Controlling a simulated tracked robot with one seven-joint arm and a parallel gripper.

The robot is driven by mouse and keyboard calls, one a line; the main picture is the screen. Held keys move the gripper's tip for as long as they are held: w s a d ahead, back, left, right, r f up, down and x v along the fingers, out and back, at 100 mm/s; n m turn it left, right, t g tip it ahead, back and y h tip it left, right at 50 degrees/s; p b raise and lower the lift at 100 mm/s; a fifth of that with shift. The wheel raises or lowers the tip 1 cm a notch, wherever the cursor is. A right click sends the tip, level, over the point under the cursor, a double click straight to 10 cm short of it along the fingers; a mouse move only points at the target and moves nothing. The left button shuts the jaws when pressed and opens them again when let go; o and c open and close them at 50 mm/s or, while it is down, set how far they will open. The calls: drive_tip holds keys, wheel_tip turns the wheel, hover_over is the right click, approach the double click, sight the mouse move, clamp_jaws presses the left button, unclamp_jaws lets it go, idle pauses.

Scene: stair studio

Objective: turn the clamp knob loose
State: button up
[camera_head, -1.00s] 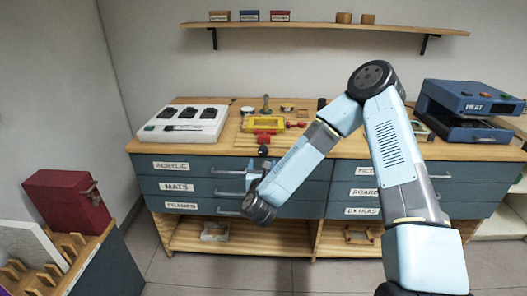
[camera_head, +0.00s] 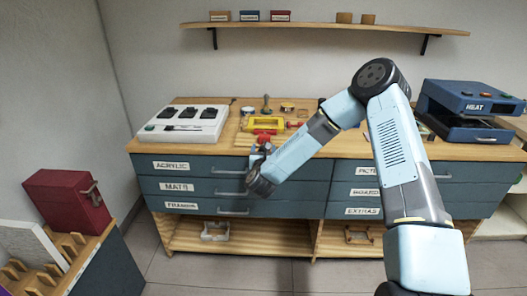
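A yellow clamp (camera_head: 251,125) with red parts lies on the wooden bench top, left of the bench's middle. A red piece (camera_head: 264,132) sits at its front side. The black knob in front of that red piece is mostly or fully hidden behind the end of my arm. My gripper (camera_head: 262,149) is at the front edge of the bench, just in front of the red piece, small and partly covered by my own wrist. I cannot tell whether it touches the knob or whether its fingers are open or shut.
A white tray with black pads (camera_head: 152,131) stands on the bench at the left. A blue heat press (camera_head: 470,113) stands at the right. Small items, among them an upright green-grey post (camera_head: 266,104), sit behind the clamp. Labelled drawers (camera_head: 190,165) are below the bench top.

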drive_tip(key=c, duration=1)
drive_tip(key=shift+n, duration=0.4)
